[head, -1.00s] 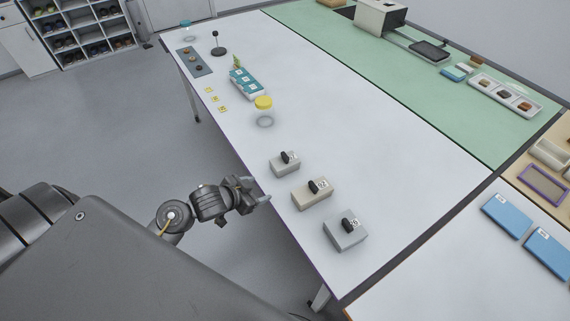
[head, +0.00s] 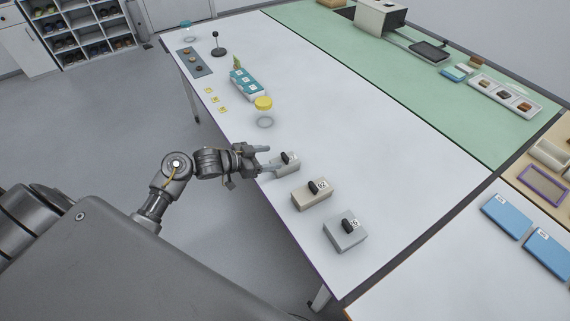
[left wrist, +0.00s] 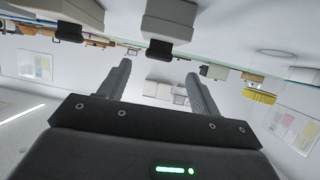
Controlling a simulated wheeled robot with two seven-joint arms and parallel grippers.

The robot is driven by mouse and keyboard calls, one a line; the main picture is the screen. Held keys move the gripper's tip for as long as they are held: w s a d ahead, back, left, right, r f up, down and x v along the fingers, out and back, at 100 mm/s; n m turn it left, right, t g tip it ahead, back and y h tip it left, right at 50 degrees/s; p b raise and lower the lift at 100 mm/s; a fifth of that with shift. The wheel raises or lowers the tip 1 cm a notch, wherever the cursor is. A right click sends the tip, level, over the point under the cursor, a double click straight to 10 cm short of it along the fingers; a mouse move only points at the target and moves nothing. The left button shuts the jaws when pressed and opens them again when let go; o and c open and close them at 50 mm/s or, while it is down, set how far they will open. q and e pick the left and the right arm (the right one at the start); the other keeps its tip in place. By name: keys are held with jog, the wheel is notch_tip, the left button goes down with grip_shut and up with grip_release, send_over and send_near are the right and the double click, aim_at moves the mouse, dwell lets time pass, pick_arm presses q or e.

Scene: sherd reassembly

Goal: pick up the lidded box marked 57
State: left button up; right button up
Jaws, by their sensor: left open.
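Three lidded boxes with black knobs and small white labels stand in a row along the near edge of the white table: the far box (head: 291,168), the middle box (head: 312,195) and the near box (head: 345,235). The labels are too small to read surely; the far box's may be 57. My left gripper (head: 266,158) is open at the left side of the far box, its lower finger overlapping the box in the picture. Contact cannot be told. In the inverted left wrist view, a box with its knob (left wrist: 170,22) shows beyond my open fingers (left wrist: 160,85). My right gripper is not seen.
A jar with a yellow lid (head: 264,111) stands beyond the far box. The white table (head: 370,140) is clear right of the boxes.

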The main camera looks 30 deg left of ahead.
aim_at(285, 155)
pick_arm(q)
jog(key=shift+p+x, duration=0.4)
jog(key=shift+x, duration=2.95)
jog(key=shift+s, duration=0.1)
jog(key=c, duration=1.1)
jog(key=shift+r, duration=0.35)
notch_tip(285, 155, up, 2)
jog(key=shift+r, duration=0.1)
jog(key=s+a+r, duration=0.1)
jog(key=s+r, duration=0.2)
jog(key=s, duration=0.1)
jog(key=s+a+r, duration=0.1)
jog(key=s+r, duration=0.2)
jog(key=s, duration=0.2)
jog(key=s+a+r, duration=0.1)
jog(key=s+r, duration=0.3)
jog(key=shift+s+a+r, duration=0.1)
jog(key=shift+s+a, duration=0.05)
jog(key=shift+s, duration=0.1)
